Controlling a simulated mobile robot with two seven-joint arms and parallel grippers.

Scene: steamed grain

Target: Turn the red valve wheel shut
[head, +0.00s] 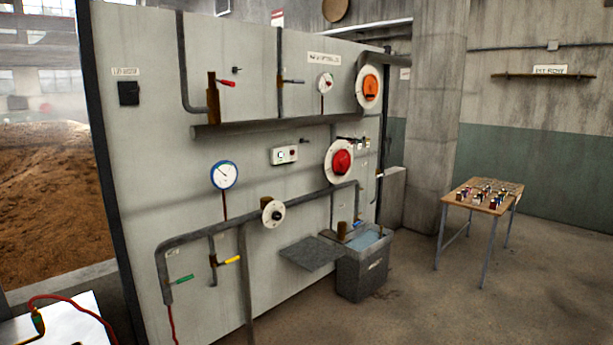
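The red valve wheel (342,162) shows as a red round piece in front of a white disc, on the grey panel right of centre. It sits below the thick horizontal pipe. I cannot tell from this distance how far it is turned. An orange piece on a similar white disc (369,88) sits above it to the right. Neither of my grippers is in view, and nothing touches the red wheel.
The grey panel (140,160) carries pipes, a blue-rimmed gauge (224,175) and coloured levers. A grey bin (362,270) and a flat shelf (311,253) stand below the wheel. A small table (459,199) with several small items is at right. The floor in front is clear.

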